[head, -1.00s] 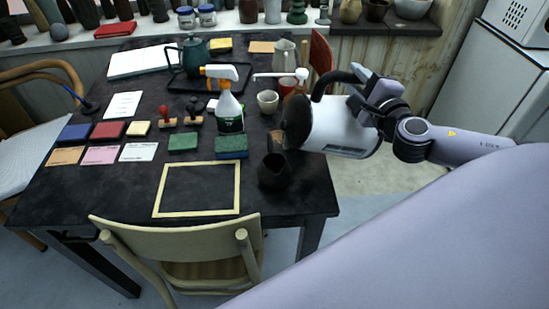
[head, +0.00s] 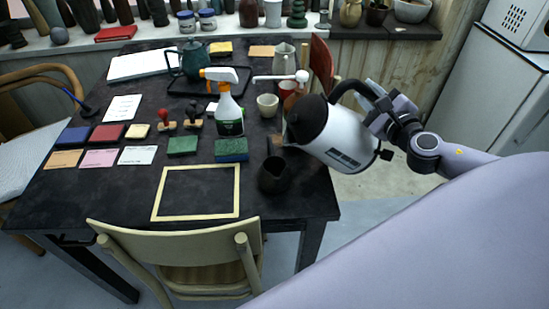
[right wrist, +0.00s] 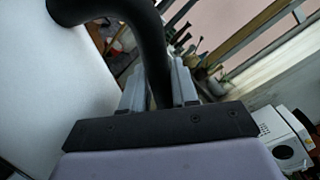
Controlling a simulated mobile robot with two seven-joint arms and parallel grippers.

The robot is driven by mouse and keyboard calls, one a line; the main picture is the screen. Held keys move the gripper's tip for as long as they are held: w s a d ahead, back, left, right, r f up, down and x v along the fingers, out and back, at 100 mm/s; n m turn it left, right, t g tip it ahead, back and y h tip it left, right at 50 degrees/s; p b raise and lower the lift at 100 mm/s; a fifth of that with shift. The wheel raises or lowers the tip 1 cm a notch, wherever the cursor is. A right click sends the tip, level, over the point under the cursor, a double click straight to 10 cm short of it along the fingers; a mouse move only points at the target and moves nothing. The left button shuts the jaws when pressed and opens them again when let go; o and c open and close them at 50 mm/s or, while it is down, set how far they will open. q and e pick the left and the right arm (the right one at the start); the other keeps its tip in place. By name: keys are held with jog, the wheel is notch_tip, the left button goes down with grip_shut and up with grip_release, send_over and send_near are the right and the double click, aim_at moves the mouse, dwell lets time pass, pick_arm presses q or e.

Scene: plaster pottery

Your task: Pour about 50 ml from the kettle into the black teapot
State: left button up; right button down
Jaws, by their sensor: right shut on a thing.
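The white kettle (head: 340,138), with black lid and handle, is held in the air over the table's right edge. It is tilted with its lid end toward the left. My right gripper (head: 377,103) is shut on its black handle, which also shows between the fingers in the right wrist view (right wrist: 158,75). A small black open-topped pot (head: 273,175), seemingly the black teapot, stands on the table below and left of the kettle. Its inside is dark, so I cannot tell its level. No stream of water shows, and the kettle's spout is hard to make out. My left gripper is not in view.
A spray bottle (head: 228,108), a pale cup (head: 267,104) and a grey pitcher (head: 284,56) stand behind the pot. A dark teal teapot (head: 192,60) stands on a tray farther back. A wooden frame (head: 197,217) lies in front, near a chair (head: 180,245).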

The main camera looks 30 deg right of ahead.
jog(key=shift+r, duration=0.25)
